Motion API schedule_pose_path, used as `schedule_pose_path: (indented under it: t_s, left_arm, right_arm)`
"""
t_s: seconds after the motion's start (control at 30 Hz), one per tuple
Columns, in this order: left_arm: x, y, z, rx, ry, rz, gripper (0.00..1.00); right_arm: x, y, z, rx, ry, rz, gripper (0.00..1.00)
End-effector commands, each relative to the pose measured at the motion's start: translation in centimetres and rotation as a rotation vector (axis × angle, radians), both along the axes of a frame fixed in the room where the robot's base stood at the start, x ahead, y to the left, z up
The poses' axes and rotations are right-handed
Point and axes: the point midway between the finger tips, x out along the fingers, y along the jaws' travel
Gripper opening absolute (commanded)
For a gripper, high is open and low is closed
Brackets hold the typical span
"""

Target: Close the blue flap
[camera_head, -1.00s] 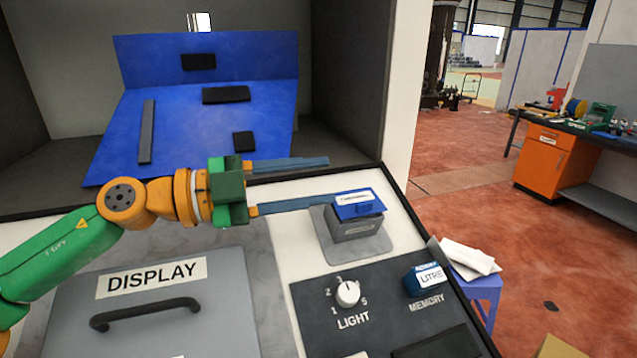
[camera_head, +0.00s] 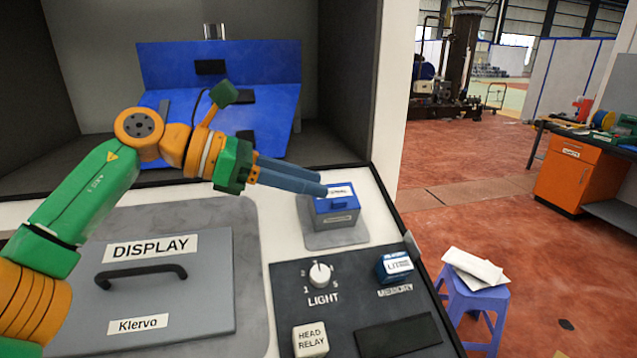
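The blue flap (camera_head: 348,202) with a white label lies over the top of a small grey box (camera_head: 338,219) on the panel, right of centre. It appears down on the box, with no clear gap at its front edge. My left gripper (camera_head: 320,187) reaches in from the left, its two long blue-grey fingers close together with nothing visible between them. The fingertips are at the flap's upper left part and overlap it in view; I cannot tell whether they touch it. My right gripper is not in view.
A grey DISPLAY cover (camera_head: 160,290) with a black handle lies below my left arm. A LIGHT knob (camera_head: 320,273) and a blue MEMORY block (camera_head: 394,267) are in front of the box. A dark recess with blue panels (camera_head: 220,110) stands behind. A blue stool (camera_head: 475,303) stands right.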

Motion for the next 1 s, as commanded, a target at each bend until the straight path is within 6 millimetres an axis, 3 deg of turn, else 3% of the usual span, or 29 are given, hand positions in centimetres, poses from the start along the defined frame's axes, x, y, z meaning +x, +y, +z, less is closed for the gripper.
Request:
schedule_pose_path:
  t_s: [0.2, 0.43, 0.57, 0.6, 1.0]
  left_arm:
    - [0.8, -2.4, -0.9, -0.002, 0.002, 0.000, 0.39]
    - [0.8, -2.5, -1.1, -0.002, 0.002, 0.002, 0.39]
    - [0.8, -2.5, -1.1, -0.003, 0.002, 0.002, 0.04]
    - [0.8, -2.5, -1.1, -0.003, 0.002, 0.002, 0.00]
    - [0.8, -2.5, -1.1, -0.003, 0.002, 0.002, 0.00]
  right_arm:
    - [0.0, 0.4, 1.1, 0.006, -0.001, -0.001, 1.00]
    - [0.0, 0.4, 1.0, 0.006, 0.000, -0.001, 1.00]
    - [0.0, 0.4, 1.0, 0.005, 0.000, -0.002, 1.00]
    - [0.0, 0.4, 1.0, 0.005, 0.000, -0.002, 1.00]
    - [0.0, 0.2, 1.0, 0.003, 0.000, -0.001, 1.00]
